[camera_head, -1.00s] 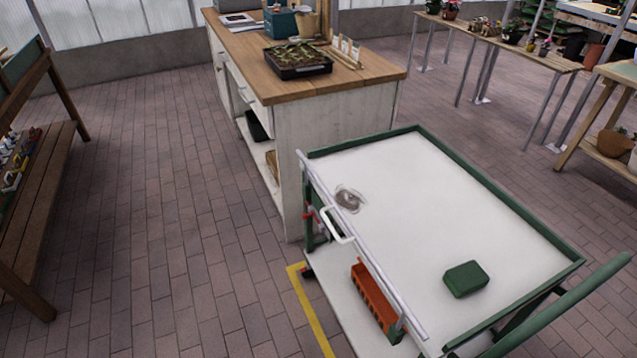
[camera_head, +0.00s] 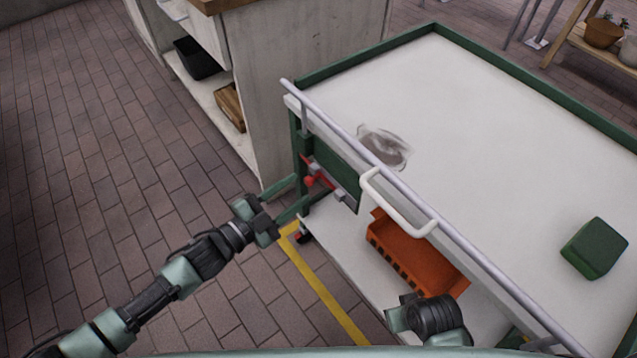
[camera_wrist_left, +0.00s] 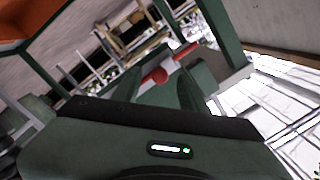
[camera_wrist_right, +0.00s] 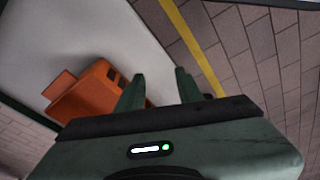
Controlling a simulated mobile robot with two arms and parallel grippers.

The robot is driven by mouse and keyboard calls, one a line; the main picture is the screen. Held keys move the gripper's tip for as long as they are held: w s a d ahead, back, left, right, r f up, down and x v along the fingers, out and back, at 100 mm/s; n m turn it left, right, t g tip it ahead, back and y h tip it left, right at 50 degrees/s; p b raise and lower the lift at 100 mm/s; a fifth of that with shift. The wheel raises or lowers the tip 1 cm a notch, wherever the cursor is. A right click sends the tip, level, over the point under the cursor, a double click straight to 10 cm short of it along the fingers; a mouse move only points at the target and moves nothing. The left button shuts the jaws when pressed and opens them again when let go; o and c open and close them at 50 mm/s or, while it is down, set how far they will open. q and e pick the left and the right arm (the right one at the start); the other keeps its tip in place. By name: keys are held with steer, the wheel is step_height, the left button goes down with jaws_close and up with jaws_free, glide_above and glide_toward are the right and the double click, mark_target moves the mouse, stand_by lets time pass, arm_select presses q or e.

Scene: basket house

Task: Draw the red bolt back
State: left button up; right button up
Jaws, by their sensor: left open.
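The red bolt (camera_head: 312,181) sits on a green panel at the left end of the cart, beside grey brackets. It also shows in the left wrist view as a red knob and rod (camera_wrist_left: 157,76). My left gripper (camera_head: 304,190) is open, with its fingers pointing at the bolt from the left. In the left wrist view the knob appears between the two fingers (camera_wrist_left: 158,88); I cannot tell whether they touch it. My right gripper (camera_wrist_right: 158,84) is open and empty; in the head view it shows partly at the bottom, near the cart's front side.
The cart (camera_head: 480,110) has a white top with a green rim, a grey rail and a white handle (camera_head: 395,205). A green block (camera_head: 594,248) lies on top. An orange crate (camera_head: 415,255) is on the lower shelf. A cabinet (camera_head: 290,90) stands behind; floor is clear at left.

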mark_target(313, 179)
arm_select(q)
steer(key=x, duration=0.7)
steer(key=shift+w+d+r+b, duration=0.1)
steer(key=shift+d+r+b, duration=0.1)
steer(key=shift+d+b, duration=0.2)
arm_select(e)
step_height(313, 179, up, 4)
steer(key=shift+w+f, duration=0.1)
arm_select(q)
jaws_close()
arm_select(e)
steer(key=shift+d, duration=0.1)
stand_by(0.6)
